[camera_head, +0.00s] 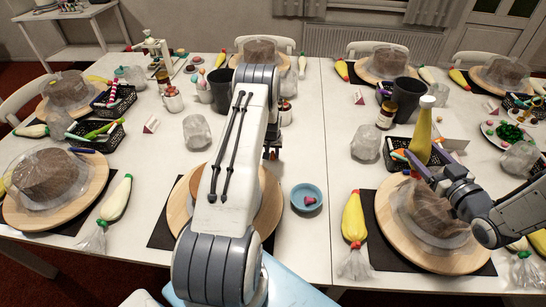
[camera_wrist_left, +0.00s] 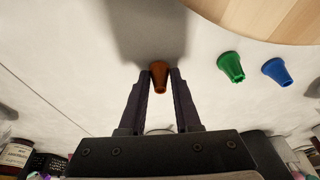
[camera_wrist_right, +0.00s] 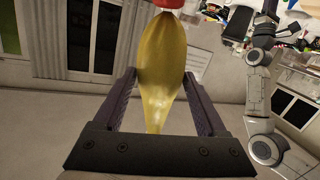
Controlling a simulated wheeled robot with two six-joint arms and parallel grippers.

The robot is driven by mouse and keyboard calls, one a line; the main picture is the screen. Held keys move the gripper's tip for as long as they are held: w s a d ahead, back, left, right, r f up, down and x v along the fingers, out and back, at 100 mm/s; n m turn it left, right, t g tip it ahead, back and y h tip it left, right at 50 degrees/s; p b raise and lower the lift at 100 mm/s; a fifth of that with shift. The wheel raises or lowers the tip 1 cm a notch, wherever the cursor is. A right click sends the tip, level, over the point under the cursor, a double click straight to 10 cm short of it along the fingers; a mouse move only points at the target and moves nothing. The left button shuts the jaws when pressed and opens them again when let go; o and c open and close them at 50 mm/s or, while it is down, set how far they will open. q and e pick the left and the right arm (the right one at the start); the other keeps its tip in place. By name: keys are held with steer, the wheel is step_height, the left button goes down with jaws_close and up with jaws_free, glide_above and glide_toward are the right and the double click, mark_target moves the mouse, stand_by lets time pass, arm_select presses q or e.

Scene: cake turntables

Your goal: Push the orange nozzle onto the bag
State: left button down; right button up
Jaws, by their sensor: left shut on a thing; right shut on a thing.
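The orange nozzle (camera_wrist_left: 159,78) is between the fingertips of my left gripper (camera_wrist_left: 160,74), which is shut on it above the white table. In the head view my own left arm hides the left fingers and the nozzle. The yellow bag (camera_head: 421,138) stands about upright with its pale tip up, held above the right turntable by my right gripper (camera_head: 417,163). In the right wrist view the bag (camera_wrist_right: 162,60) is between the fingers, with a red part at its upper end. The nozzle and bag are well apart.
Green (camera_wrist_left: 231,67) and blue (camera_wrist_left: 277,71) nozzles stand on the table beside a wooden turntable (camera_wrist_left: 275,18). A covered cake (camera_head: 430,219) is below the right gripper. Another yellow bag (camera_head: 354,217) lies near a blue bowl (camera_head: 306,197). A dark cup (camera_head: 407,100) stands behind the held bag.

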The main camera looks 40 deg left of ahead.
mark_target(273, 155)
step_height(273, 155, up, 8)
steer(key=p, duration=0.7)
steer(key=shift+p, duration=0.35)
steer(key=shift+r, duration=0.15)
arm_select(q)
step_height(273, 155, up, 15)
steer(key=shift+f, duration=0.15)
arm_select(e)
steer(key=shift+c, duration=0.5)
arm_select(q)
steer(key=shift+d, duration=0.1)
